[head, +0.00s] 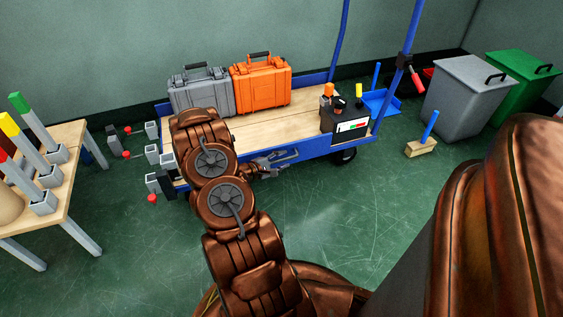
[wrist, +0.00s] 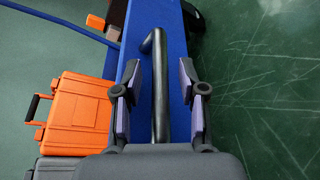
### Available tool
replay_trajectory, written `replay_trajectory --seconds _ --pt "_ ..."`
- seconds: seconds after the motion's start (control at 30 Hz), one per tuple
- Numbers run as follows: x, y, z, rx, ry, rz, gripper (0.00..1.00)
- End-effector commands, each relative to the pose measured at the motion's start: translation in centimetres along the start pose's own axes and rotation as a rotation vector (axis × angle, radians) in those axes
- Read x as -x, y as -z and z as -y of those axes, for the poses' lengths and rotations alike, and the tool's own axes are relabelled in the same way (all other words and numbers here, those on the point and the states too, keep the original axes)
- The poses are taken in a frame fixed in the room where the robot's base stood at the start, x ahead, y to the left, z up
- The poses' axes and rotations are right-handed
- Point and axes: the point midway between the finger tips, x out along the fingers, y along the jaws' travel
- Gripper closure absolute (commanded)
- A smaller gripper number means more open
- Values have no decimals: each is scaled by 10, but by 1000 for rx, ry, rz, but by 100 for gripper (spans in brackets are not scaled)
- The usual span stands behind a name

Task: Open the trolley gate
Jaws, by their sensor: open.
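The trolley (head: 285,118) has a wooden deck and a blue frame. Its blue near side, apparently the gate (head: 325,148), stands upright in the head view and runs up the middle of the wrist view (wrist: 176,30). A black bar handle (wrist: 159,95) is on that blue panel. My gripper (head: 287,160) is at the near side of the trolley. In the wrist view my gripper (wrist: 160,82) is open, with one finger on each side of the handle and visible gaps between. My arm hides the trolley's near left corner.
A grey case (head: 201,92) and an orange case (head: 260,82) stand on the deck, with a black box (head: 345,118) at its right end. A workbench (head: 75,160) is at left. Grey (head: 465,95) and green (head: 520,85) bins stand at right. The floor in front is clear.

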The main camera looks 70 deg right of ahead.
Motion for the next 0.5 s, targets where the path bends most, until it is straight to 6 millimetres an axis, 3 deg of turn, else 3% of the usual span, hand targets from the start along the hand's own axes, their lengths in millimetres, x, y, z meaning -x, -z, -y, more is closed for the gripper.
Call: replay_trajectory --seconds 0.27,0.5 --pt "-1 0 0 0 0 0 60" --pt "-1 0 0 0 0 0 85"
